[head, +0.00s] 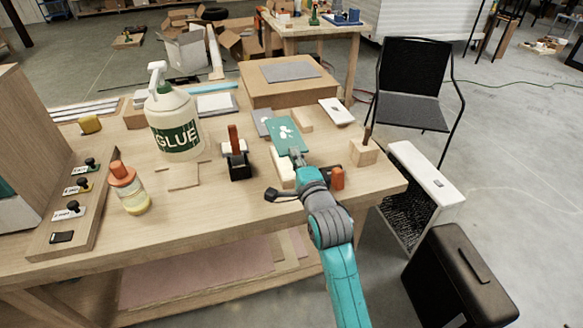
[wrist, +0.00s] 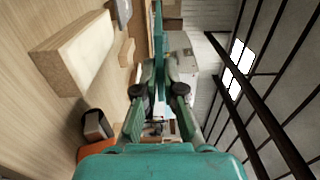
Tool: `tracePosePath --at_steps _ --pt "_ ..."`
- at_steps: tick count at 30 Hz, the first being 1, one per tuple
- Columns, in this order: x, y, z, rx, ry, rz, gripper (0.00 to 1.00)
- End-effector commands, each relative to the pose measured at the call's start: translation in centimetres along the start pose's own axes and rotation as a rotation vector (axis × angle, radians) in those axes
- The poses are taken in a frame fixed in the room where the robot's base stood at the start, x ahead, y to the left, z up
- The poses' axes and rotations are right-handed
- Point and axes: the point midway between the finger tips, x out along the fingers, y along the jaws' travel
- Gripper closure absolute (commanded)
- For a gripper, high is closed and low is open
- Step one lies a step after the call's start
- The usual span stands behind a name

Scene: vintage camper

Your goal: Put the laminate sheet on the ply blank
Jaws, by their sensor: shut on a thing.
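A thin green sheet with white blotches (head: 289,133), which I take as the laminate sheet, is tilted above the table's right half. My gripper (head: 296,156) is shut on its near edge. In the wrist view my gripper (wrist: 160,66) pinches the sheet (wrist: 158,32), seen edge-on. A thin tan square piece (head: 183,177) lies flat on the table, left of my gripper. A thick brown slab (head: 270,99) with a grey sheet (head: 290,71) on top sits at the back. I cannot tell which of these is the ply blank.
A large glue bottle (head: 173,125) and a small orange-capped bottle (head: 130,188) stand on the left. A black holder with an orange handle (head: 238,164) stands between them and my gripper. A wooden block (head: 364,152) is on the right. The front middle of the table is clear.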

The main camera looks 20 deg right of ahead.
Motion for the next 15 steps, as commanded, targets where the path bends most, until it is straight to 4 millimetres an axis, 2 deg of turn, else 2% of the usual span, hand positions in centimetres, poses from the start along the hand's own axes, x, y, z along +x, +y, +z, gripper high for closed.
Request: tracePosePath --at_steps 3,10,15 --pt "0.0 1.7 0.0 0.000 0.000 0.001 1.00" --pt "0.0 3.2 0.0 0.000 0.000 -0.001 1.00" --pt "-0.1 5.5 0.0 0.000 0.000 0.002 1.00"
